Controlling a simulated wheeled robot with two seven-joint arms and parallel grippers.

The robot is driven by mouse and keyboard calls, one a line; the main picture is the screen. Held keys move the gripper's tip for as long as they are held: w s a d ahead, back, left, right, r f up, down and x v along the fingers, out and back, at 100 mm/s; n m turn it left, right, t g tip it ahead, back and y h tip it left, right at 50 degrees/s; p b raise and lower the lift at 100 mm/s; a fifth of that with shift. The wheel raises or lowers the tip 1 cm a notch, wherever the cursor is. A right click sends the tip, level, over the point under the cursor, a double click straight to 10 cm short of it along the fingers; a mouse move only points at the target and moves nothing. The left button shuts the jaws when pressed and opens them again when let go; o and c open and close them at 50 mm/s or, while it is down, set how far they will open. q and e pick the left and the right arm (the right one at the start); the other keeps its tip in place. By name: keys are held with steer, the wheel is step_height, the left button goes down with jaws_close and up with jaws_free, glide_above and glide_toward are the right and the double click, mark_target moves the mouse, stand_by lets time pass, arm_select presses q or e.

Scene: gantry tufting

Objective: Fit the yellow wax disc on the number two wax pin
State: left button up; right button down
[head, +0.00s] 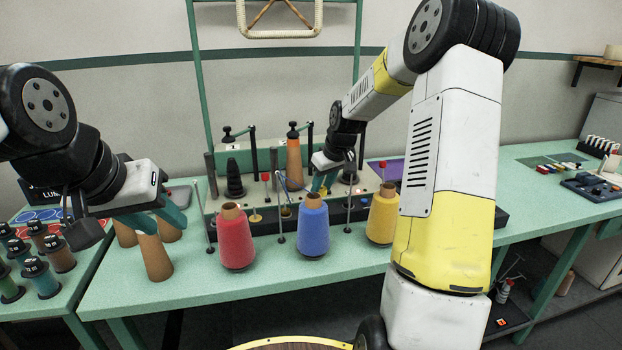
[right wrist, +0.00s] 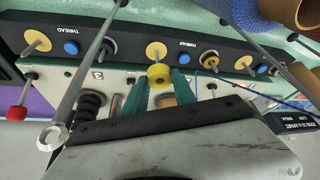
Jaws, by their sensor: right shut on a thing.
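The yellow wax disc (right wrist: 158,76), a small ring with a dark centre hole, is between the teal fingertips of my right gripper (right wrist: 160,84) in the right wrist view. My right gripper (head: 322,183) is shut on it, close to the front of the machine panel in the head view. The disc is too small to make out there. A pale yellow disc on a grey pin (right wrist: 156,52) shows just beyond it. I cannot tell which pin is number two, or whether the held disc touches one. My left gripper (head: 160,220) appears open and empty, above brown cones.
Red (head: 236,240), blue (head: 313,230) and yellow (head: 381,215) thread cones stand along the table front, with upright rods nearby. A black rail marked THREAD (right wrist: 188,46) carries several discs and blue buttons. A brown cone (head: 157,258) stands under my left gripper.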

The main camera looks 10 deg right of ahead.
mark_target(325, 195)
steer(key=shift+f, duration=2)
steer(key=shift+f, duration=0.8)
steer(key=c, duration=0.9)
jaws_free()
steer(key=shift+r, duration=0.1)
